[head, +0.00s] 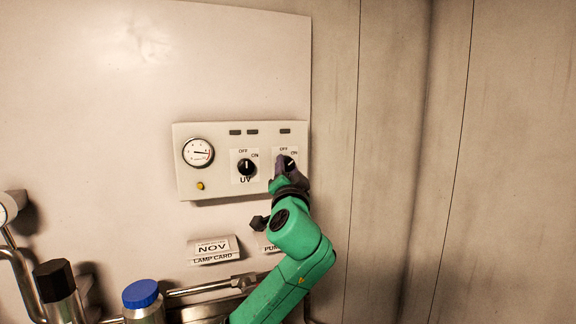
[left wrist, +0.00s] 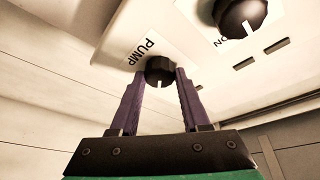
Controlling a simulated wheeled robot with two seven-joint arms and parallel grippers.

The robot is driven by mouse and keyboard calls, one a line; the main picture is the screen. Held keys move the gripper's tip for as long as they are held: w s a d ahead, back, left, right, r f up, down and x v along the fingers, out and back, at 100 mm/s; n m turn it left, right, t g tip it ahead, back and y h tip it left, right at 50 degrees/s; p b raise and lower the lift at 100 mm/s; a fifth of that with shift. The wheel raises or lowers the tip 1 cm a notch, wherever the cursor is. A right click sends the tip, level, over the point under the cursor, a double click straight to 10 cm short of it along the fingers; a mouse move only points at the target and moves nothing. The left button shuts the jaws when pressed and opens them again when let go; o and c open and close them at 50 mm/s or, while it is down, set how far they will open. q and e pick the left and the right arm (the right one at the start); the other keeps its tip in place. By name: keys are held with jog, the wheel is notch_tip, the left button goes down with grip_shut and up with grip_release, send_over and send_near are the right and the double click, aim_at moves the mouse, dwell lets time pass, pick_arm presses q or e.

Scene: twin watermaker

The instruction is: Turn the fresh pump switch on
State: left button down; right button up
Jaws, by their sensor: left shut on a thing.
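The pump switch, a round black knob (left wrist: 159,72) with a white pointer mark, sits on the pale panel beside the label "PUMP" in the left wrist view. My left gripper (left wrist: 161,78) has its two purple fingers on either side of this knob and is shut on it. There the white mark points down the picture. In the head view my left gripper (head: 284,165) covers most of the knob and its label; "OFF" and "ON" show above it. My right gripper is in neither view.
The UV knob (head: 246,167) is close left of the pump switch, pointing up. A round gauge (head: 198,153) and a yellow button (head: 200,186) are further left on the panel (head: 222,190). Below are a lamp card (head: 213,250), pipes and a blue-capped bottle (head: 141,294). The right wall is bare.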

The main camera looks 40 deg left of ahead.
pick_arm(q)
jog(key=shift+m+h+p, duration=0.4)
jog(key=shift+m+h, duration=0.1)
jog(key=shift+m, duration=0.4)
jog(key=shift+c, duration=1.9)
grip_release()
jog(key=shift+s+d+f, duration=0.15)
jog(key=shift+s+d, duration=0.1)
jog(key=shift+d, duration=0.05)
jog(key=b+v, duration=0.4)
jog(key=v, duration=0.9)
jog(key=shift+s+d, duration=0.15)
jog(key=shift+s, duration=0.2)
